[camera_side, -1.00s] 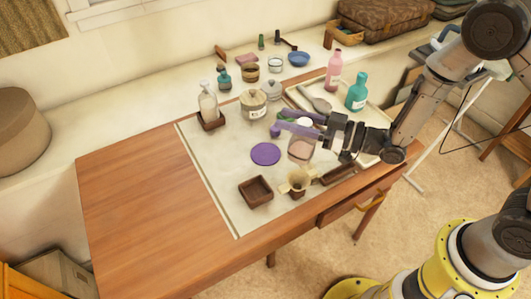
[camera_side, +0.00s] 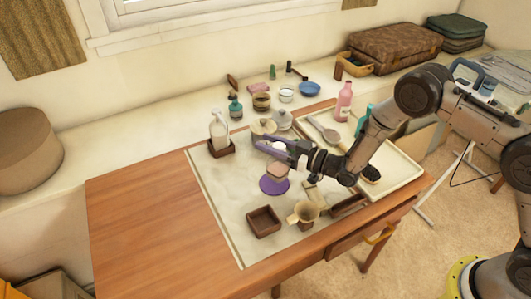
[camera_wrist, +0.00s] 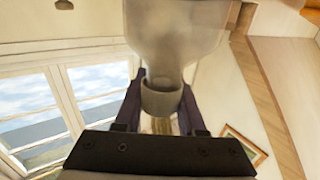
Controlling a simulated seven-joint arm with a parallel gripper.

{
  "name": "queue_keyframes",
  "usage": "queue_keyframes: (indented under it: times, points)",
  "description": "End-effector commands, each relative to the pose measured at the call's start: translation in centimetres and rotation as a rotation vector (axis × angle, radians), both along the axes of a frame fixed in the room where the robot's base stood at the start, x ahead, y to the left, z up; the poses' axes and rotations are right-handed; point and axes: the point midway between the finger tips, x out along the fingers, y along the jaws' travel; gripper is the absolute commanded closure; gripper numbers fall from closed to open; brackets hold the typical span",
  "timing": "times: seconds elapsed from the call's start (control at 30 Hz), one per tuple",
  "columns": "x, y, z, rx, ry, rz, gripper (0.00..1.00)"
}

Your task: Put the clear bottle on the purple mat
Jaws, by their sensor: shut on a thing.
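My gripper (camera_side: 272,147) is shut on the see-through clear bottle (camera_side: 277,170), which shows a pinkish lower part in the side view. In the wrist view the bottle's wide clear body (camera_wrist: 172,35) fills the top middle, and its narrower neck sits between my two fingers (camera_wrist: 160,100). The round purple mat (camera_side: 274,187) lies on the pale cloth. In the side view the bottle overlaps the mat's far part; I cannot tell whether it touches it. My fingers hide the bottle's top there.
A whitish bottle (camera_side: 219,128) stands in a brown tray (camera_side: 222,150) at the left. Lidded jars (camera_side: 282,120) stand behind my gripper. The table's left (camera_side: 140,220) is bare.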

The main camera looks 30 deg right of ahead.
Motion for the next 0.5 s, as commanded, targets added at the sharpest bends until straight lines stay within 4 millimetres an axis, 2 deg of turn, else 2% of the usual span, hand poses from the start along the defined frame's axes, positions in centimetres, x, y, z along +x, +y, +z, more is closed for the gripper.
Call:
queue_keyframes:
  times: [0.23, 0.4, 0.5]
  points:
    - [1.2, 0.4, -1.3, 0.001, -0.003, 0.000, 1.00]
    - [1.3, 0.4, -3.8, 0.001, -0.001, 0.000, 1.00]
    - [1.3, 0.4, -4.4, 0.001, -0.002, 0.000, 1.00]
